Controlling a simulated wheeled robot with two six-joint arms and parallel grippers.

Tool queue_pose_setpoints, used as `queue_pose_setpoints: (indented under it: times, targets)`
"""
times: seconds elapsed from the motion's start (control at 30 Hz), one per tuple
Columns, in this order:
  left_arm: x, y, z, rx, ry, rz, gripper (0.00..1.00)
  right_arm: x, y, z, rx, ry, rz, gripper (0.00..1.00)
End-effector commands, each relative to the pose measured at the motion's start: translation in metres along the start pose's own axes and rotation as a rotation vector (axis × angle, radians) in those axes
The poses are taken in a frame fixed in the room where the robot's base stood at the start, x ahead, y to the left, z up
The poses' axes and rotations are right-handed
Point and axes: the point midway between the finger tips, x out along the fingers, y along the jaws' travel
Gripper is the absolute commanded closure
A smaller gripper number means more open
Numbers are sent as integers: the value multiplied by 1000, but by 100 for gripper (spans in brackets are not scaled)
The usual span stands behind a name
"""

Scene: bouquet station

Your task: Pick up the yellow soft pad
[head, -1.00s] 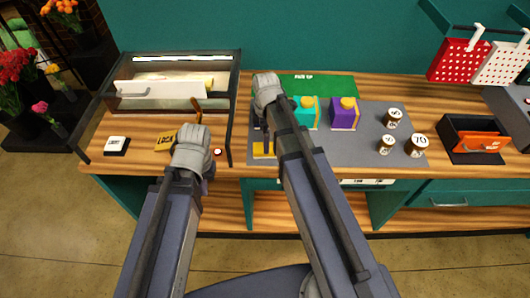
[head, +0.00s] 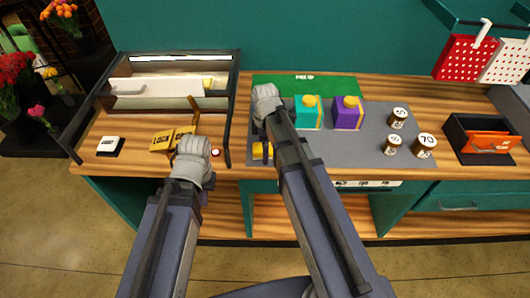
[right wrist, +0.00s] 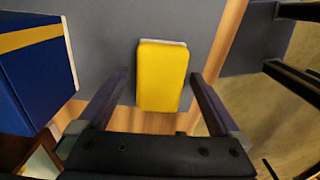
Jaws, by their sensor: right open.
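The yellow soft pad (right wrist: 162,75) lies on the grey mat near its edge, its pale underside showing at the far end. In the head view the yellow pad (head: 262,149) is small and partly covered by my right arm. My right gripper (right wrist: 161,78) is open, with one finger on each side of the pad and gaps showing between. In the head view my right gripper (head: 264,140) is mostly hidden by its wrist. My left gripper (head: 194,160) is over the front of the wooden counter by a lock-up sign; its jaws are hidden.
A blue box (right wrist: 35,65) with a gold stripe stands left of my right gripper. Teal (head: 309,113) and purple (head: 347,113) boxes and several jars (head: 398,118) stand on the grey mat. A glass case (head: 160,90) is behind my left gripper.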

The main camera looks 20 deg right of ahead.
Motion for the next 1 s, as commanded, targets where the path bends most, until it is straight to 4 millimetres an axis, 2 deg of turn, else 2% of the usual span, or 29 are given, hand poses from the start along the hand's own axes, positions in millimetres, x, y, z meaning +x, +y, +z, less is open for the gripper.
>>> queue_pose_setpoints:
  times: [0.07, 0.8, 1.0]
  targets:
    - [0, 0, 0, 0, 0, 0, 100, 0, 0, 0, 0, 0, 0, 5]
    - [0, 0, 0, 0, 0, 0, 100, 0, 0, 0, 0, 0, 0, 88]
    - [0, 0, 0, 0, 0, 0, 100, 0, 0, 0, 0, 0, 0, 88]
